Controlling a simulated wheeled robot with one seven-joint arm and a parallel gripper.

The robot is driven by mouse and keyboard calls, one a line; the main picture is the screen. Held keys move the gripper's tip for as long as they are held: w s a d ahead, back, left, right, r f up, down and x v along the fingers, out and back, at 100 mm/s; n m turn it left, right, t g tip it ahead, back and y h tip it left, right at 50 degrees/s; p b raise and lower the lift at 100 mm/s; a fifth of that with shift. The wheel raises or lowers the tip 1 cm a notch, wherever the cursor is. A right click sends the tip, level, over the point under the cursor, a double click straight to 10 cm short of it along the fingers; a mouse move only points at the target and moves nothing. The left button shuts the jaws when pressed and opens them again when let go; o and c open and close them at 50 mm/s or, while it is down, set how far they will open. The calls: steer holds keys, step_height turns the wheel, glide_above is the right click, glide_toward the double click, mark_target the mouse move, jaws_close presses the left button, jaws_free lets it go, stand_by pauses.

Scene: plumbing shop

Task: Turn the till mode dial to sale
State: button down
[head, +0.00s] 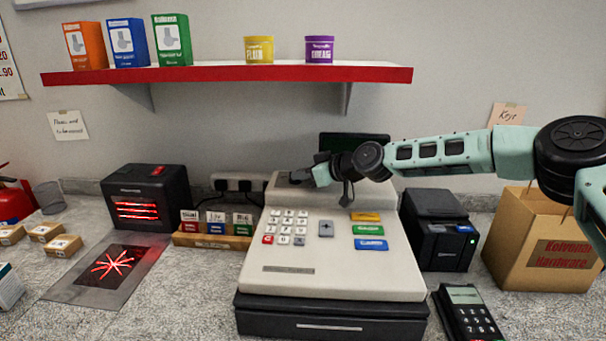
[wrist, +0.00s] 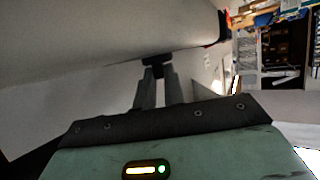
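The till (head: 345,275) stands in the middle of the counter, with a keypad and coloured keys on its sloping top. A small dark mode dial (head: 297,177) is at the till's upper left, partly hidden by my gripper. My gripper (head: 311,176) reaches it from the right, pointing left. In the wrist view, the two grey fingers (wrist: 158,74) come close together at a small dark knob, the dial (wrist: 157,60), on the pale till surface. They look shut on it. The dial's markings and pointer cannot be read in either view.
My arm crosses in front of the till's dark screen (head: 353,142). A black printer (head: 440,230), a card terminal (head: 468,312) and a paper bag (head: 545,240) stand to the right. A card rack (head: 213,239) and a scanner (head: 147,197) stand to the left. A red shelf (head: 230,74) hangs above.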

stand_by(0.4)
steer(key=m+t+h, duration=0.1)
steer(key=m+t+h+b, duration=0.1)
steer(key=s+a+m+t+h, duration=0.1)
steer(key=m, duration=0.1)
steer(key=shift+r+t+b, duration=0.2)
steer(key=shift+t+b, duration=0.1)
steer(key=shift+b, duration=0.1)
steer(key=shift+s+a+r+m+t+h+p, duration=0.15)
steer(key=shift+m+t+h+p, duration=0.2)
steer(key=shift+m+h+p, duration=0.2)
steer(key=shift+w+a+r+m+t+h+p, duration=0.1)
steer(key=shift+m+t+h+p, duration=0.3)
steer(key=shift+m+h, duration=0.25)
steer(key=m+h+p, duration=0.1)
steer(key=p, duration=0.2)
steer(key=m+t+h+p, duration=0.1)
steer(key=m+h+p, duration=0.1)
steer(key=p, duration=0.1)
steer(key=shift+a+r, duration=0.1)
steer(key=shift+a, duration=0.1)
steer(key=m+h+p, duration=0.1)
steer(key=h+p, duration=0.1)
steer(key=p, duration=0.1)
steer(key=shift+a+m, duration=0.1)
steer(key=shift+m, duration=0.2)
steer(key=shift+f+m+h+p, duration=0.4)
steer(key=shift+h+p, duration=0.2)
steer(key=shift+p, duration=0.3)
steer(key=shift+f, duration=0.1)
